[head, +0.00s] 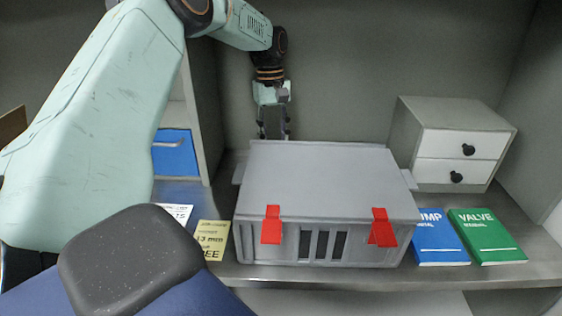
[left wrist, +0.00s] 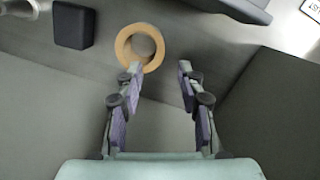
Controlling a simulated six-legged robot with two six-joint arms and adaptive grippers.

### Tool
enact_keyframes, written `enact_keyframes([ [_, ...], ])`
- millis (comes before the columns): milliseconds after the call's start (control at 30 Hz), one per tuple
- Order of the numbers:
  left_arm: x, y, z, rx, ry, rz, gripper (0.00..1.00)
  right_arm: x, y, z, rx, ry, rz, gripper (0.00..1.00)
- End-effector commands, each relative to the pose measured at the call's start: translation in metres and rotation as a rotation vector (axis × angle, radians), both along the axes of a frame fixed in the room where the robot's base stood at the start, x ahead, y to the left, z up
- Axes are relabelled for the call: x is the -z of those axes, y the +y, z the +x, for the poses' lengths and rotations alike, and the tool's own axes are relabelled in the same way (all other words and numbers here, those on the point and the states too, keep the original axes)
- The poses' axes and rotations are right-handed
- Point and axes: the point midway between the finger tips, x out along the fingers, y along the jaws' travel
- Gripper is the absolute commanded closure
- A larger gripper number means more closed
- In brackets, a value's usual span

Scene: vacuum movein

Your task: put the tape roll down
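The tape roll (left wrist: 122,46) is a tan ring in the left wrist view, just beyond my left gripper's left fingertip. It looks flat on a grey surface, with its hole showing. The fingertip overlaps its near edge in the picture; I cannot tell whether they touch. My left gripper (left wrist: 160,68) is open, with nothing between its fingers. In the head view my left gripper (head: 273,134) points down behind the grey case, whose lid hides the fingertips and the tape roll. My right gripper is not in view.
The grey case (head: 320,180) with red latches stands shut on the shelf. A drawer unit (head: 455,140), a blue manual (head: 438,240) and a green manual (head: 488,238) are to its right. A yellow card (head: 212,238) is at its left. A dark block (left wrist: 73,25) lies near the roll.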

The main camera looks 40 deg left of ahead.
Motion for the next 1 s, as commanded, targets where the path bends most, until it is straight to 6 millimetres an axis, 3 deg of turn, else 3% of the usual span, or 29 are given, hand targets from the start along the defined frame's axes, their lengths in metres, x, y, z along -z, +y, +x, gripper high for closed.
enact_keyframes([
  [600,0.072,-0.017,-0.01,0.002,0.002,0.001,0.61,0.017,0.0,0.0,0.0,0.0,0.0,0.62],
  [900,0.074,-0.015,-0.01,0.002,0.0,0.001,0.61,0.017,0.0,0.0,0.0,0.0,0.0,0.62],
  [1000,0.074,-0.014,-0.01,0.002,0.0,0.001,0.7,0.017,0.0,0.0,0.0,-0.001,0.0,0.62],
])
